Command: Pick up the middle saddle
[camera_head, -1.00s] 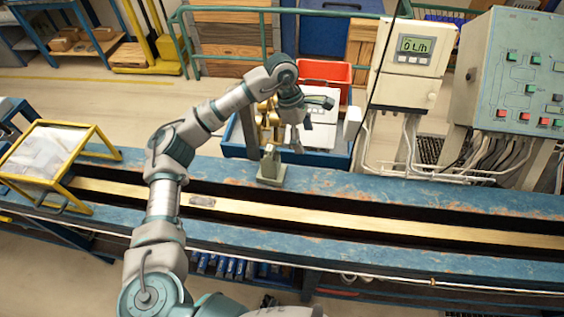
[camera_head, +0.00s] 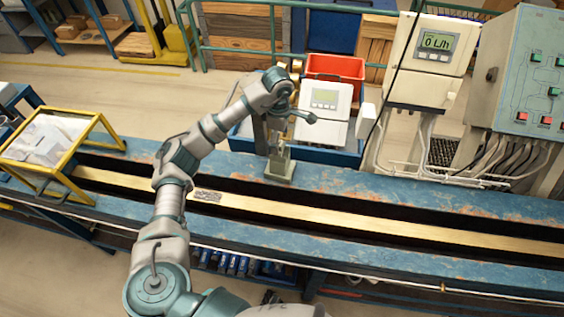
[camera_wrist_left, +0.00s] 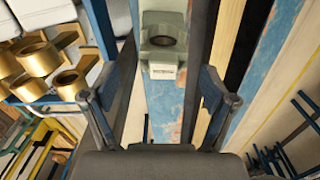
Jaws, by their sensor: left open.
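A grey-green saddle (camera_head: 280,168) stands on the blue bench's far rail. In the left wrist view the saddle (camera_wrist_left: 162,48) shows a round dark opening and a small white label. My left gripper (camera_head: 279,145) is above and around the top of the saddle in the head view, partly hidden by its own wrist. In the left wrist view the left gripper (camera_wrist_left: 160,88) is open, with one finger to each side of the saddle's line and the saddle ahead between them. I cannot tell whether the fingers touch it. My right gripper is not in view.
A blue crate (camera_head: 345,158) behind the saddle holds a white meter (camera_head: 324,100). Brass fittings (camera_wrist_left: 38,62) show at left in the wrist view. A yellow-framed stand (camera_head: 62,145) is at left. A cream display unit (camera_head: 428,62) stands at right. The bench right of the saddle is clear.

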